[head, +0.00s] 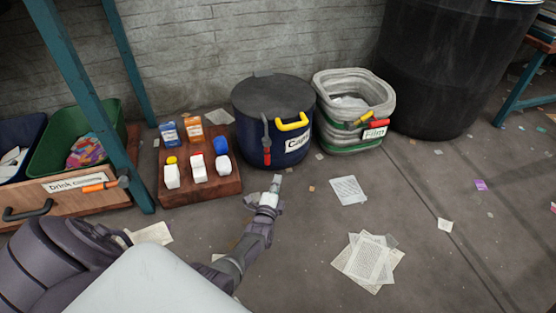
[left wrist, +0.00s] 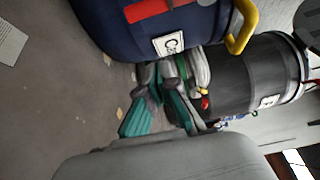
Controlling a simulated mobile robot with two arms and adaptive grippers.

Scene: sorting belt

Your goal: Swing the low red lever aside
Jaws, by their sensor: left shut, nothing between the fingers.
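The low red lever (head: 267,156) hangs down the front of a dark blue lidded bin (head: 244,122) labelled "Caps"; its upper arm is grey. The red part also shows in the left wrist view (left wrist: 150,9), at the top edge, cut off by the frame. My left gripper (head: 277,180) is just in front of the bin, low over the floor, a little right of the lever's lower end and apart from it. In the left wrist view my left gripper (left wrist: 160,82) is shut and empty. My right gripper is not in view.
A yellow handle (head: 292,122) sticks out beside the lever. A grey "Film" bin (head: 352,88) stands right of the blue bin. A wooden board (head: 205,192) with several bottles lies left. Loose papers (head: 368,260) lie on the otherwise open floor.

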